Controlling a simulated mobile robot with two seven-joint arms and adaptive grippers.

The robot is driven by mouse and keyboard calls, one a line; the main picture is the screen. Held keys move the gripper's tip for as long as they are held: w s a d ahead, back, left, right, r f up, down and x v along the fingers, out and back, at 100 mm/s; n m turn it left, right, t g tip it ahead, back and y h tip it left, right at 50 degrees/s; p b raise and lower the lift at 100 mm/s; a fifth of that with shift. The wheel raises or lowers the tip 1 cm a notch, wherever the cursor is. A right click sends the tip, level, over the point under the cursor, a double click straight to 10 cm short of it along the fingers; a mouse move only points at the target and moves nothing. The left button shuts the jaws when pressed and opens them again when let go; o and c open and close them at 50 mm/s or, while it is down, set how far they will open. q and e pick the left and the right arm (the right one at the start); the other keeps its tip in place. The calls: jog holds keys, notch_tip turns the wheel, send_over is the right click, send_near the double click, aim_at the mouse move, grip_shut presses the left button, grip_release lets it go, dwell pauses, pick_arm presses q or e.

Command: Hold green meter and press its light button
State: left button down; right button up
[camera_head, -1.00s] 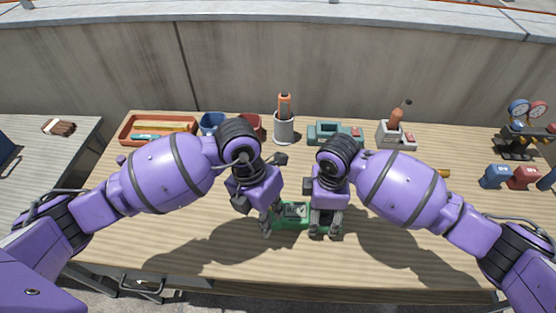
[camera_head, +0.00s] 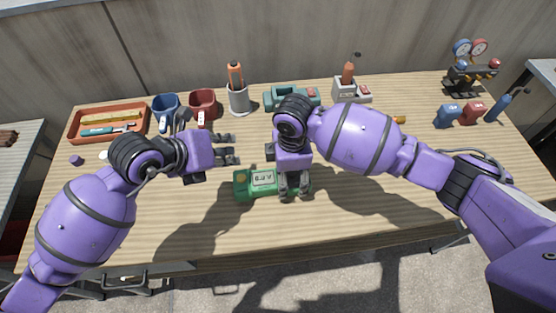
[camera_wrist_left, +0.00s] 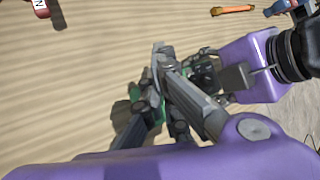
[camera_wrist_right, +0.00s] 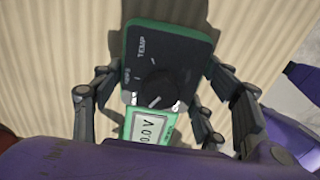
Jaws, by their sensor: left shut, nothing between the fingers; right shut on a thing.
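The green meter (camera_head: 243,190) lies on the wooden workbench, its pale display facing up. My right gripper (camera_head: 292,196) is shut across the meter's right part, hiding that end in the head view. The right wrist view shows fingers on both sides of the meter's black face (camera_wrist_right: 170,62), with a dial, "TEMP" lettering and a display (camera_wrist_right: 148,127) reading 0.0 V. My left gripper (camera_head: 234,147) is shut and empty, apart from the meter, up and left of it in the head view. In the left wrist view its fingers partly hide the green meter (camera_wrist_left: 159,112).
An orange tray (camera_head: 72,128) with tools, a blue cup (camera_head: 163,107), a red cup (camera_head: 203,105) and a grey holder (camera_head: 239,101) stand along the back. A teal device (camera_head: 285,96) is behind my right gripper. Gauges (camera_head: 470,78) stand back right. The front bench is clear.

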pick_arm(q)
send_over(234, 173)
jog(key=shift+f, duration=2.8)
jog(key=shift+f, duration=0.1)
jog(key=shift+f, duration=0.35)
jog(key=shift+r, duration=0.5)
notch_tip(234, 173, up, 6)
